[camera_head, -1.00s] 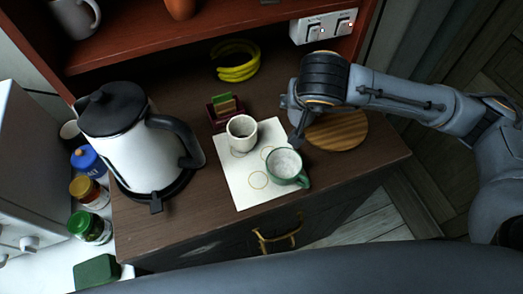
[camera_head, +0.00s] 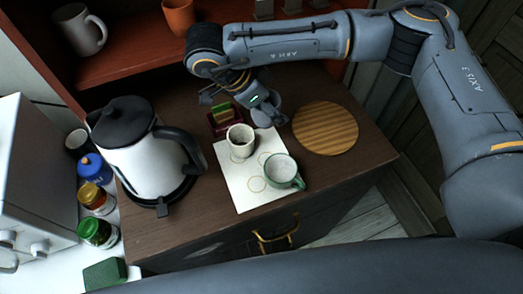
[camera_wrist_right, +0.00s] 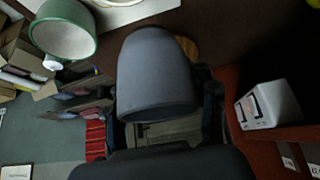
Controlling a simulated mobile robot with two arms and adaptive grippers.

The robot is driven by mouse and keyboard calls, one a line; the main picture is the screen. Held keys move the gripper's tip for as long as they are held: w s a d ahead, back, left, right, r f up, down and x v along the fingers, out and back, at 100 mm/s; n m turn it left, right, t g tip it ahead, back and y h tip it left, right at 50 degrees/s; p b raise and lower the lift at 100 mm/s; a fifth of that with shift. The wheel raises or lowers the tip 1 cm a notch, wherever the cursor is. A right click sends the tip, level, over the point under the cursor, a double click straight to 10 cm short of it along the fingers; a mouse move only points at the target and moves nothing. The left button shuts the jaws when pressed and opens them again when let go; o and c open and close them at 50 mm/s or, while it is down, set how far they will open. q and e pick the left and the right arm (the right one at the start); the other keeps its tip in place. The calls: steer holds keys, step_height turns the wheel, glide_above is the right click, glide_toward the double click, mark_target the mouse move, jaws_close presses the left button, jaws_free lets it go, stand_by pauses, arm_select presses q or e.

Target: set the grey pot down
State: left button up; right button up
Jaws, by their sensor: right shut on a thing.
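The grey pot (camera_head: 267,110) is small and dark grey. My right gripper (camera_head: 258,98) is shut on it by the back right corner of the white sheet (camera_head: 239,188). In the right wrist view the pot (camera_wrist_right: 157,75) fills the middle, between the fingers of the gripper (camera_wrist_right: 165,98). I cannot tell whether its base touches the counter. A cream cup (camera_head: 240,142) and a green mug (camera_head: 283,170) stand on the sheet, which bears drawn rings. The green mug also shows in the right wrist view (camera_wrist_right: 64,32). My left gripper is not in view.
A round wooden board (camera_head: 325,128) lies bare right of the pot. A small dark red holder (camera_head: 225,121) with green and yellow packets is left of the gripper. A white kettle (camera_head: 150,160) stands at the left. The red shelf (camera_head: 130,62) runs behind.

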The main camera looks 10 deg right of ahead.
step_height(320, 180, down, 4)
steer(key=shift+s+f+p, duration=0.1)
steer(key=shift+p, duration=0.35)
steer(key=shift+f+p, duration=0.3)
steer(key=shift+f, duration=2.2)
steer(key=o, duration=1.3)
steer(key=shift+c, duration=0.2)
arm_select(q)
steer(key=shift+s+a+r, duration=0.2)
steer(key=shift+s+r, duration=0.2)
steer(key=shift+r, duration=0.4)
arm_select(e)
steer(key=shift+a+r, duration=0.3)
steer(key=shift+r, duration=0.15)
arm_select(q)
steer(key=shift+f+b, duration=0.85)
steer(key=shift+b, duration=0.05)
arm_select(e)
steer(key=v, duration=1.1)
steer(key=shift+f, duration=0.1)
